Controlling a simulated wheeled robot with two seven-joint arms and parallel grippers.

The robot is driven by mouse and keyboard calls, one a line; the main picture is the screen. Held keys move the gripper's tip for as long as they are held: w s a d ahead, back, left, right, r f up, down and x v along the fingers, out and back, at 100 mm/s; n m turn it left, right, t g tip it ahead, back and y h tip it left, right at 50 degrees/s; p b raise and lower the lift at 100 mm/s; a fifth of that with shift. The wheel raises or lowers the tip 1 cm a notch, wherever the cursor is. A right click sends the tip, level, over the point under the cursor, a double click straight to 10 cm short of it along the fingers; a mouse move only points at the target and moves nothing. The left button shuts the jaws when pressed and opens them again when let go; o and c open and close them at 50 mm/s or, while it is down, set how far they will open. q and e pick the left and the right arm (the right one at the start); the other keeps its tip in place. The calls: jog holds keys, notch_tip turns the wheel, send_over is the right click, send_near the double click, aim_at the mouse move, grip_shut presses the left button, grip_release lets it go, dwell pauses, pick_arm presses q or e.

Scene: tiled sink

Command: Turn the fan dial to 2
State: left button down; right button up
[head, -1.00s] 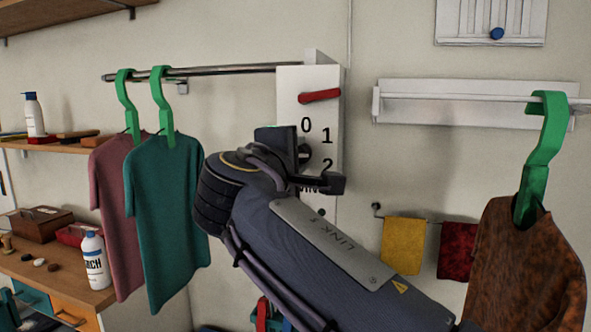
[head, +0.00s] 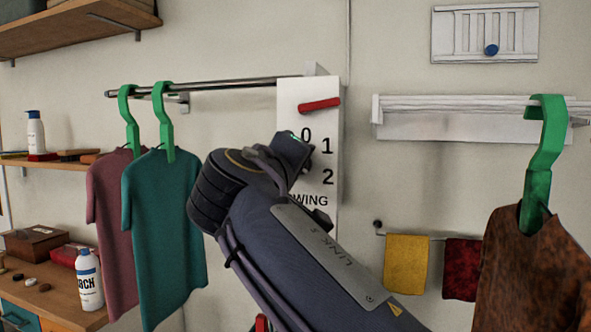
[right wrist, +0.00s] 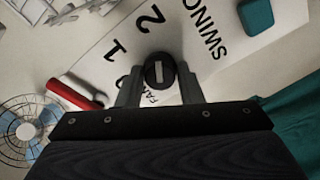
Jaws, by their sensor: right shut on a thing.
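The white control panel (head: 312,90) on the wall carries the printed marks 0, 1 and 2 and the word SWING. The fan dial (right wrist: 158,72) is a round dark knob with a pale bar. In the right wrist view the bar runs up and down, its upper end toward the printed 2 (right wrist: 150,18) and away from the 1 (right wrist: 115,50). My right gripper (right wrist: 158,90) has its fingers on both sides of the dial and is shut on it. In the head view my wrist hides the dial. My left gripper is out of view.
A red lever (head: 319,104) sits above the numbers. A teal block (right wrist: 256,17) is beside SWING. A fan (right wrist: 20,130) shows at lower left in the wrist view. A teal shirt (head: 165,225) hangs left of my arm, a brown shirt (head: 525,265) at right.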

dwell(0.3)
jog(key=o, duration=1)
jog(key=b+v, duration=0.1)
jog(key=v, duration=0.6)
jog(key=shift+s+a, duration=0.1)
jog(key=shift+s, duration=0.25)
